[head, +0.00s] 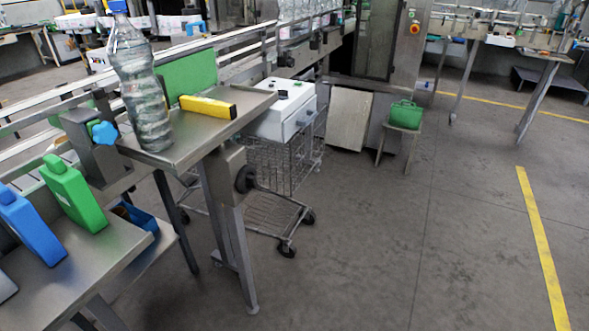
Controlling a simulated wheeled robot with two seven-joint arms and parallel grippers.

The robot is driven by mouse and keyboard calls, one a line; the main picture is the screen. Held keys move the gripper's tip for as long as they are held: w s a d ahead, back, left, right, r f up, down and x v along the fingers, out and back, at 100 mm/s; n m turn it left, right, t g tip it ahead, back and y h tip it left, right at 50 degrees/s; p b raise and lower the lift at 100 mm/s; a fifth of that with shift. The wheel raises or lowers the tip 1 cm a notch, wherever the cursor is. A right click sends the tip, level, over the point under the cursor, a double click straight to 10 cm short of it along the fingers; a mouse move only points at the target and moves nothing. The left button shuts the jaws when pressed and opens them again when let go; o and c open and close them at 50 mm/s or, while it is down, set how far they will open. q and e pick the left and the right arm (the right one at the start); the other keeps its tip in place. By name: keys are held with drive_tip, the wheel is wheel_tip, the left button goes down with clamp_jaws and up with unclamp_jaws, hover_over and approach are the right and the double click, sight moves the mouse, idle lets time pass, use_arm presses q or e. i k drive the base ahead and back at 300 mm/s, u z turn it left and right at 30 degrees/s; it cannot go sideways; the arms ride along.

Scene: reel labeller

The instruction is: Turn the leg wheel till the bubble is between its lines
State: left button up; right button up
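A yellow bar that looks like a spirit level (208,106) lies flat on the steel table plate (190,137). Its bubble and lines are too small to make out in the head view. A black round hand wheel (245,179) sits on the side of the steel bracket at the top of the table's leg (235,235). The wheel is seen at an angle and nothing touches it. Neither of my grippers shows in the head view.
A clear bottle (144,95) stands on the plate beside the yellow bar. A blue knob (104,133) is at the plate's left edge. Green (73,192) and blue (31,226) bottles are at lower left. A wire cart (275,165) stands behind the leg. Floor to the right is clear.

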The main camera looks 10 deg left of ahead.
sight(245, 180)
drive_tip(key=u, duration=0.35)
drive_tip(key=i, duration=0.95)
drive_tip(key=u, duration=0.7)
